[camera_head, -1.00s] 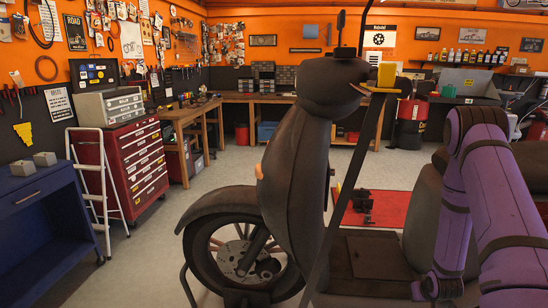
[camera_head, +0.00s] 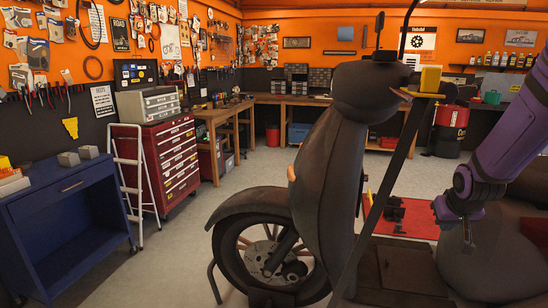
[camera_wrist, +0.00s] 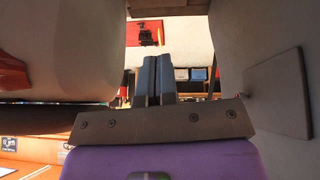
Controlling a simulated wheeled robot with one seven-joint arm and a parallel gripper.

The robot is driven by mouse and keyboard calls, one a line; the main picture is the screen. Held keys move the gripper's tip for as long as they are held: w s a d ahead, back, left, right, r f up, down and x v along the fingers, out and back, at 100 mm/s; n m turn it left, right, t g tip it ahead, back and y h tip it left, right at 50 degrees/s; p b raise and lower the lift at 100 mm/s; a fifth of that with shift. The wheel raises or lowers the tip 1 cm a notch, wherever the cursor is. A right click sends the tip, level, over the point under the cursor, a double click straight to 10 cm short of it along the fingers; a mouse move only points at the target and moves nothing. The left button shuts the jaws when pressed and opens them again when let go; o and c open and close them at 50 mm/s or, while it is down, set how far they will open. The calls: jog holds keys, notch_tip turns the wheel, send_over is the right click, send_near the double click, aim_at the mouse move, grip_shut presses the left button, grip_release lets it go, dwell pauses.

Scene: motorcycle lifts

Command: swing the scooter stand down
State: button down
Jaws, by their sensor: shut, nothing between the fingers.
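The dark brown-grey scooter (camera_head: 332,160) stands upright in the head view, its front wheel (camera_head: 268,255) at lower centre and its rounded rear body at right. A slanted dark bar (camera_head: 385,180) with a yellow block (camera_head: 430,80) at its top crosses in front of it; I cannot tell whether this is the stand. A thin curved bar (camera_head: 213,283) shows beside the front wheel. My gripper (camera_wrist: 157,62) is shut and empty between large grey surfaces in the wrist view. In the head view, my gripper (camera_head: 468,232) points down beside the rear body.
A red mat (camera_head: 409,221) lies on the floor behind the scooter. A blue cabinet (camera_head: 70,225), white step ladder (camera_head: 134,180) and red tool chest (camera_head: 172,162) line the left. Workbenches (camera_head: 290,101) stand at the back. Floor between the left furniture and the scooter is clear.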

jog(key=s+a+r, duration=0.8)
jog(key=s+r, duration=0.1)
jog(key=r, duration=0.4)
jog(key=s+a+r+n+y, duration=0.1)
jog(key=s+a+r, duration=0.2)
jog(key=s, duration=0.4)
jog(key=s+a+r+y, duration=0.1)
jog(key=s+a+r, duration=0.2)
jog(key=s, duration=0.5)
jog(key=shift+s+a+n, duration=0.2)
jog(key=shift+a+n, duration=0.05)
jog(key=shift+n, duration=0.15)
jog(key=c, duration=1.6)
grip_release()
jog(key=shift+s+a, duration=0.1)
jog(key=shift+s, duration=0.25)
jog(key=shift+o, duration=1.3)
